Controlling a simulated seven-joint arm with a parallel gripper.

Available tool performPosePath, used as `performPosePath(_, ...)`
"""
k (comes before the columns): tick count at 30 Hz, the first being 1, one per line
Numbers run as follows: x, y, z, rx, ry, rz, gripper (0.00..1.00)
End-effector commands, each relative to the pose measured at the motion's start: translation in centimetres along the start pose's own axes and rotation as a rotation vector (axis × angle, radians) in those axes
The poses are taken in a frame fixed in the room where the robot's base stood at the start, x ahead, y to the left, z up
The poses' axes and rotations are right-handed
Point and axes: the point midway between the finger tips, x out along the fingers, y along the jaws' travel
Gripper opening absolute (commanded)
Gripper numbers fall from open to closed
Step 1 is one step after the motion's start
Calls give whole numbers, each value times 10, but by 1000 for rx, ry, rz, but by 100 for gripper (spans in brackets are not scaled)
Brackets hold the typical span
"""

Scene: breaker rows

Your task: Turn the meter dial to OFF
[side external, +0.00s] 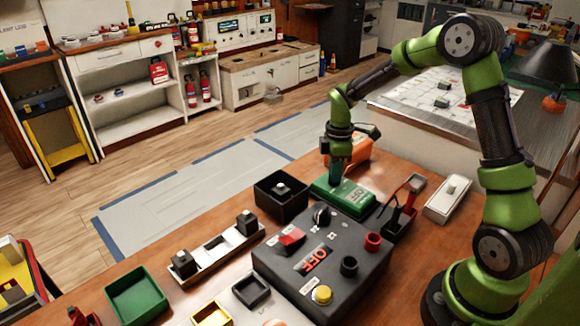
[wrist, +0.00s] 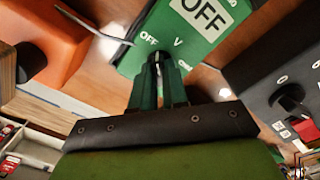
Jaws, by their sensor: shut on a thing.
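The green meter (side external: 352,197) lies on the wooden bench behind the dark panel box. In the wrist view its green face (wrist: 199,47) shows a large OFF label, with small OFF and V marks below it. My gripper (side external: 336,183) points down onto the meter. In the wrist view my gripper (wrist: 157,68) is shut on the meter dial (wrist: 156,57) near those marks. Only a small pale part of the dial shows between the fingertips, and the fingers hide the rest. I cannot tell exactly which mark the dial points to.
A dark panel box (side external: 290,263) with knobs and its own OFF label stands close in front. An orange case (side external: 356,154) stands behind the meter. A black open box (side external: 281,204) is to its left, and a black tray (side external: 401,222) with a red-handled item to its right.

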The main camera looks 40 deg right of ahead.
Motion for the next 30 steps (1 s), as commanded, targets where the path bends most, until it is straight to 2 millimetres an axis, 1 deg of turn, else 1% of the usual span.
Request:
performPosePath(3, -1, 0, 0, -67, 1, 2, 0)
performPosePath(10, -1, 0, 0, -149, 1, 1, 0)
performPosePath(27, -1, 0, 0, -178, 1, 1, 0)
performPosePath(28, -1, 0, 0, -177, 1, 1, 16)
performPosePath(30, -1, 0, 0, -177, 1, 1, 27)
